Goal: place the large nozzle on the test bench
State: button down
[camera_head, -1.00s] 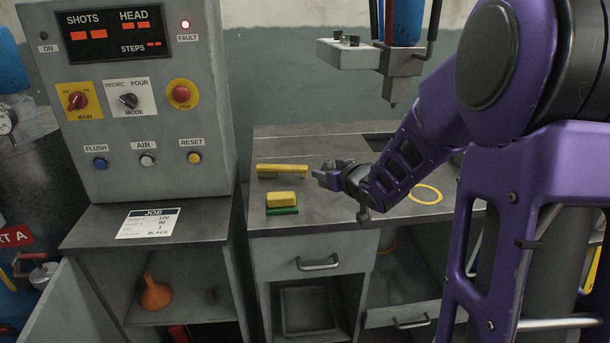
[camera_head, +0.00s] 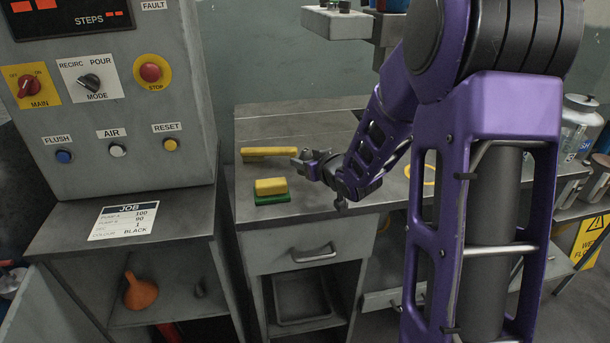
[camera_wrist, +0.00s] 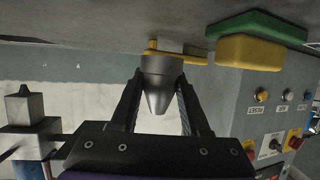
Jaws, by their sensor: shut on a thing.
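My gripper (camera_wrist: 158,100) is shut on a grey metal nozzle (camera_wrist: 160,82), a tapering cone with a wider collar. In the wrist view, which is upside down, the collar faces the bench top and the narrow tip points away from it. I cannot tell whether the collar touches the bench. In the head view my gripper (camera_head: 305,163) is low over the grey metal bench (camera_head: 300,120), close to the right end of a yellow-handled tool (camera_head: 268,151). The nozzle is hard to make out there. I cannot tell whether this worktop is the test bench.
A yellow block on a green base (camera_head: 270,188) lies in front of my gripper, left of it. A yellow ring (camera_head: 428,174) lies on the bench to the right, partly behind my arm. The control cabinet (camera_head: 120,160) stands left. An orange funnel (camera_head: 140,292) is on the shelf below.

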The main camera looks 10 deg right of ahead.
aim_at(306, 183)
jog(key=shift+f+b, duration=0.35)
jog(key=shift+f, duration=1.5)
jog(key=shift+f, duration=0.1)
jog(key=shift+f, duration=0.15)
jog(key=shift+c, duration=1.9)
grip_release()
jog(key=shift+r, duration=0.25)
jog(key=shift+s+r, duration=0.15)
jog(key=shift+s, duration=0.05)
jog(key=p+v, duration=0.1)
jog(key=v, duration=1)
jog(key=shift+s+d+r, duration=0.1)
jog(key=shift+s+r, duration=0.05)
jog(key=shift+s, duration=0.1)
